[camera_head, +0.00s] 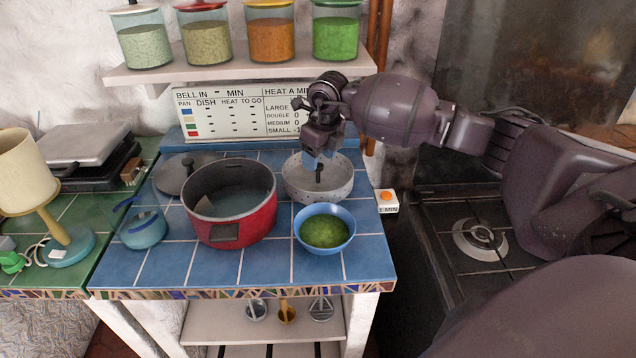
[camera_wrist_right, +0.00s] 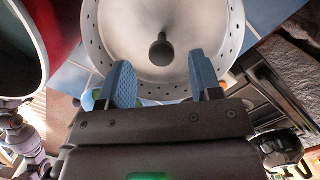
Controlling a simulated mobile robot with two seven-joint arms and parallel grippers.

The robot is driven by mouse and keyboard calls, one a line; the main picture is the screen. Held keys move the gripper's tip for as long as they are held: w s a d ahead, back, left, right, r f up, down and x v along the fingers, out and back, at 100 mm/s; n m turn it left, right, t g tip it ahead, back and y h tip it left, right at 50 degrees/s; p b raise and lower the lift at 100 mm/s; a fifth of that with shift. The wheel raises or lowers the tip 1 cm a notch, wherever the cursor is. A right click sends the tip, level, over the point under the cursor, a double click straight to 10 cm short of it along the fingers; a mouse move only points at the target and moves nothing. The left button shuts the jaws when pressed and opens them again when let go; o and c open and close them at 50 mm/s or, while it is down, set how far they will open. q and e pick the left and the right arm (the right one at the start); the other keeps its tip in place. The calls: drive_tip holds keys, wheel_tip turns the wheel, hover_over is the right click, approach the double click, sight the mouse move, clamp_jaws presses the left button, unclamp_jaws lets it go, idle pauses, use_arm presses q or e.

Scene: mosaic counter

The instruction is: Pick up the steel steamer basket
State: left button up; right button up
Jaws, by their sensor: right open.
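The steel steamer basket (camera_head: 332,184) is a pale grey perforated bowl with a dark upright knob in its middle. It stands on the blue tiled counter, to the right of and behind the red pot. My right gripper (camera_head: 320,160) is above the basket, its blue fingertips pointing down near the knob. In the right wrist view the basket (camera_wrist_right: 120,40) fills the upper middle, its knob beyond the gap between the fingers. The right gripper (camera_wrist_right: 167,85) is open with nothing between its fingers. My left gripper is not in view.
A red pot (camera_head: 232,222) stands left of the basket and a blue bowl of green food (camera_head: 325,212) in front of it. A grey lid (camera_head: 180,176) and blue jug (camera_head: 142,228) are farther left. A timer box (camera_head: 386,201) sits at the right edge. A jar shelf (camera_head: 240,66) hangs behind.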

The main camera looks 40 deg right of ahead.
sight(318, 178)
drive_tip(key=shift+w+f, duration=0.2)
drive_tip(key=shift+f, duration=1.1)
drive_tip(key=shift+w+f, duration=0.2)
drive_tip(key=shift+f, duration=1.1)
clamp_jaws()
